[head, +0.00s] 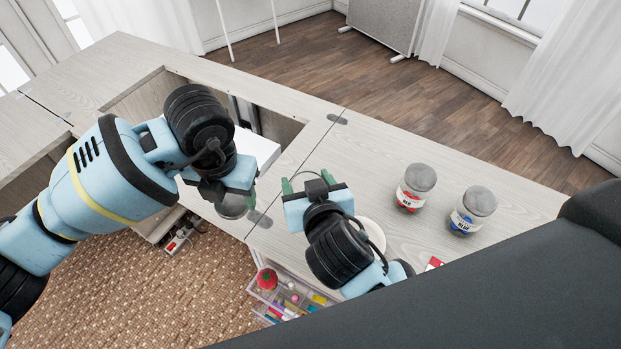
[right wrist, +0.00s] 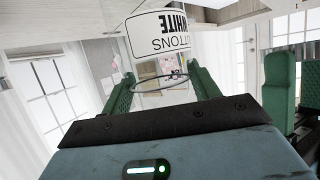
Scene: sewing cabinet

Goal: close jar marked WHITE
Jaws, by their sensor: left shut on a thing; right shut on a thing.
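The jar marked WHITE (right wrist: 160,38) shows in the right wrist view, label upside down in that picture. Its clear open rim is a ring between the green fingers of my right gripper (head: 306,180), which is shut on the jar. In the head view the glass is hard to see. My left gripper (head: 238,199) is to the left of the jar, apart from it, pointing down and shut on a round grey thing (head: 230,208) that looks like a lid. That gripper partly hides it. Green fingers of the left gripper also show at the right of the right wrist view.
The RED jar (head: 411,201) and the BLUE jar (head: 463,222), both with grey lids, stand to the right on the pale tabletop (head: 400,148). A round white dish (head: 373,232) is partly behind my right arm. An open drawer (head: 283,295) of sewing things is below. A cabinet opening lies behind my left gripper.

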